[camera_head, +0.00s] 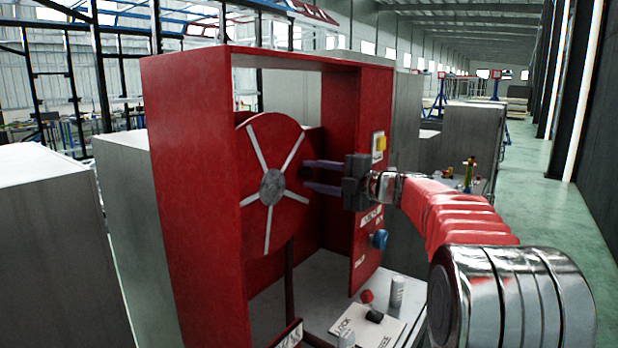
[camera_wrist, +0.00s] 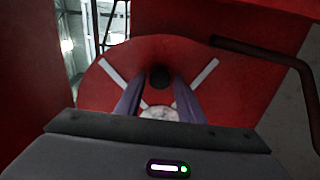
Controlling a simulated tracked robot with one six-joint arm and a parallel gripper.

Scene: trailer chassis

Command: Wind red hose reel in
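The red hose reel (camera_head: 270,150) is a round red disc with grey spokes and a grey hub, upright inside a red cabinet (camera_head: 200,200). In the wrist view, the reel (camera_wrist: 110,80) fills the middle, with its pale hub partly hidden by my gripper. A dark round knob (camera_wrist: 160,77) stands out near the rim; in the head view it is at the right side of the disc. My gripper (camera_head: 308,176) reaches in from the right, its two purple fingers apart. In the wrist view the knob shows between the fingertips; I cannot tell whether they touch it.
The cabinet's right panel carries a yellow button (camera_head: 380,143) and a blue knob (camera_head: 379,240). A red-topped lever (camera_head: 367,297) and small cylinders stand on the ledge below. A dark red pipe (camera_wrist: 270,55) bends at the right in the wrist view. Grey boxes flank the cabinet.

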